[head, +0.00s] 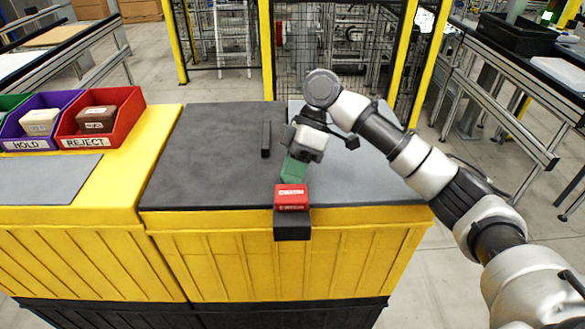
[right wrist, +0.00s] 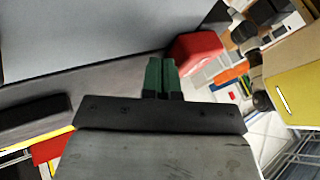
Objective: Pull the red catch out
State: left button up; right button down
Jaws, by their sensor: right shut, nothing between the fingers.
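The red catch (head: 291,197) is a small red block with pale lettering. It sits on a black bracket (head: 292,227) at the front edge of the dark mat on the yellow pallet box. My right gripper (head: 292,170) is just behind the catch in the head view, with green fingers pointing down toward it. In the right wrist view the green fingers (right wrist: 161,75) are together with nothing between them. The red catch (right wrist: 196,52) is just right of and beyond the fingertips there. Whether they touch it I cannot tell. My left gripper is not in view.
A dark upright bar (head: 266,139) stands on the mat (head: 205,165) behind and left of the catch. A red REJECT bin (head: 99,118) and purple HOLD bin (head: 38,122) stand at the left, each with a box inside.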

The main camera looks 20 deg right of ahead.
aim_at(292, 189)
dwell(0.3)
jog(key=shift+s+a+p, duration=0.2)
jog(key=shift+s+p, duration=0.35)
jog(key=shift+s, duration=0.1)
jog(key=shift+s+a+p, duration=0.2)
jog(key=shift+s+p, duration=0.3)
jog(key=shift+s, duration=0.1)
jog(key=shift+s+a, duration=0.15)
jog(key=shift+s, duration=0.4)
jog(key=shift+w+f, duration=0.1)
jog(key=shift+w, duration=0.05)
